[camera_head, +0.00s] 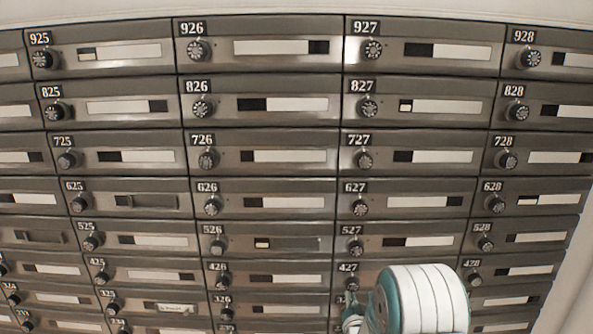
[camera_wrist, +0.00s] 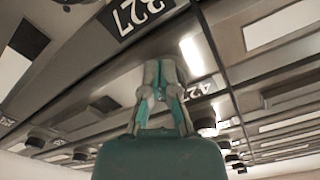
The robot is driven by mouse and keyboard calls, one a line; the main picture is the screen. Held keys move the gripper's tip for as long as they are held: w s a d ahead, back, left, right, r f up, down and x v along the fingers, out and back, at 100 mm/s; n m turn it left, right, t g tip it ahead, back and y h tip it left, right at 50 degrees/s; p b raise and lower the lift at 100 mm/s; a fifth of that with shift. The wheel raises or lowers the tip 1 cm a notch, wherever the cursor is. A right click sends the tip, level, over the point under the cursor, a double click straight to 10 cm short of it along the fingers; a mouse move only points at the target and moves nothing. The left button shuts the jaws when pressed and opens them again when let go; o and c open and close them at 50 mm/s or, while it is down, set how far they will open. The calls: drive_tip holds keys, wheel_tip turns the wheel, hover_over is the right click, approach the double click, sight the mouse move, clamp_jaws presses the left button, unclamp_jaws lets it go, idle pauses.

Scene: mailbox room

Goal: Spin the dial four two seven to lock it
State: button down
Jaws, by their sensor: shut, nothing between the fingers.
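The mailbox label 427 (camera_head: 348,267) is low in the head view, right of centre. It also shows tilted in the wrist view (camera_wrist: 197,90), just right of my fingers. My gripper (camera_head: 351,302) is just below that label in the head view, with my white and teal arm beside it. In the wrist view my gripper (camera_wrist: 164,65) is shut and empty, its fingers close together in front of the mailbox face.
Rows of similar mailboxes with round dials surround the spot. The dial of 527 (camera_head: 355,248) is just above and label 428 (camera_head: 473,264) is to the right. Label 327 (camera_wrist: 140,17) is near my fingers in the wrist view. My arm covers part of the lower rows.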

drive_tip(key=shift+a+r, duration=0.4)
drive_tip(key=shift+a, duration=0.05)
idle(0.3)
drive_tip(key=shift+a+f, duration=0.2)
drive_tip(key=shift+f, duration=0.2)
drive_tip(key=s, duration=0.6)
idle(0.3)
